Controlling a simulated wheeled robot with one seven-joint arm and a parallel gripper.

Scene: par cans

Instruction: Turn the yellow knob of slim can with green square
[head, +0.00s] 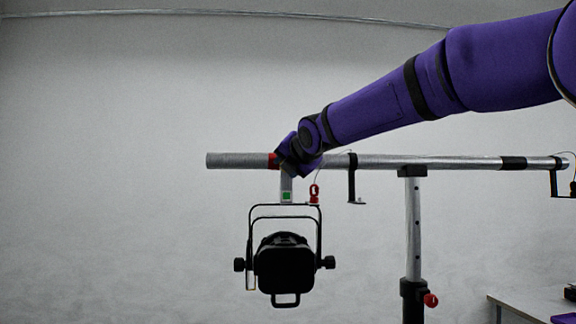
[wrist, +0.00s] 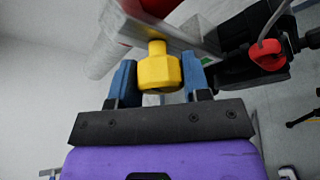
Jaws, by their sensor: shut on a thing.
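The slim black can (head: 284,265) hangs by its yoke from a clamp on the horizontal pipe. A green square (head: 286,196) marks its hanger just under the pipe. In the wrist view the yellow knob (wrist: 159,72) sits between the two blue fingers of my gripper (wrist: 160,66), which is shut on it. A sliver of green shows beside the right finger in the wrist view. In the head view my wrist covers the clamp, and the knob and fingertips are hidden.
The silver pipe (head: 445,161) runs across on an upright stand (head: 413,230) with a red knob (head: 430,300). A red safety clip (head: 314,193) hangs right of the hanger. Empty hooks (head: 352,180) hang further right. A table (head: 530,305) stands at lower right. The left side is clear.

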